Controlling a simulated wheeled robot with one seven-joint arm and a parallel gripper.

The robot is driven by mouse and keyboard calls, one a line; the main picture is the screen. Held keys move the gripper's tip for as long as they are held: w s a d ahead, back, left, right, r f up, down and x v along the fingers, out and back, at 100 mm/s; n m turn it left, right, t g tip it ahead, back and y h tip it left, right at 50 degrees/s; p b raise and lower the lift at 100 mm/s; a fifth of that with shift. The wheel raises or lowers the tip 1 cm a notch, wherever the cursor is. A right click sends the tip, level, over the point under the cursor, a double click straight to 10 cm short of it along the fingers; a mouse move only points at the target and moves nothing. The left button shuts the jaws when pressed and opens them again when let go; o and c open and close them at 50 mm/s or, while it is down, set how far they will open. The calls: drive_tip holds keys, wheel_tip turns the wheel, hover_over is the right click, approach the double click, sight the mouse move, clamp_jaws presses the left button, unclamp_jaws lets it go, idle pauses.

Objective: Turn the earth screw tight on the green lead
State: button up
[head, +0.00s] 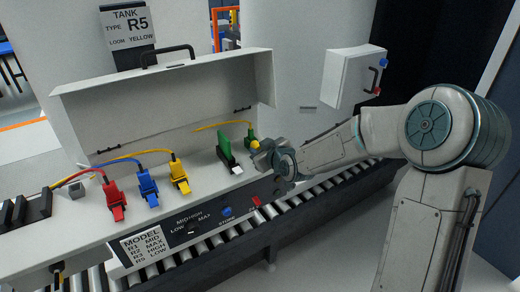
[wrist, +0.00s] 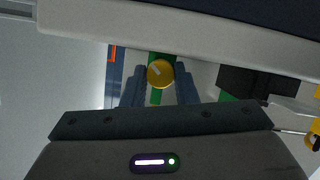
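The earth screw is a round yellow knob with a pale mark on its face, centred in the wrist view (wrist: 160,73). It also shows small at the right end of the open case in the head view (head: 254,143). My gripper (wrist: 160,78) has one finger on each side of the knob. Both fingers appear to touch it, so it looks shut on the knob. A green part (wrist: 155,97) shows beneath the knob. In the head view the green lead's end (head: 250,134) stands just behind the knob, with a yellow cable running left from it.
The open case (head: 150,190) holds red (head: 115,198), blue (head: 147,186) and yellow (head: 179,175) plugs and an upright green plate (head: 225,150). Its raised lid (head: 160,95) stands behind. A roller conveyor (head: 325,190) runs below.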

drive_tip(key=p, duration=0.1)
drive_tip(key=m+y+p, duration=0.1)
drive_tip(key=shift+w+d+r+m+g+p, duration=0.1)
drive_tip(key=shift+d+r+m+g+p, duration=0.1)
drive_tip(key=shift+m+g+p, duration=0.1)
drive_tip(key=shift+f+m+g+y+p, duration=0.2)
drive_tip(key=shift+m+g+y+p, duration=0.1)
drive_tip(key=shift+m+y+p, duration=0.3)
drive_tip(key=o, duration=0.7)
drive_tip(key=p+v, duration=0.1)
drive_tip(key=v, duration=1.2)
drive_tip(key=shift+s+r+p, duration=0.3)
drive_tip(key=shift+p, duration=0.05)
drive_tip(key=shift+d, duration=0.1)
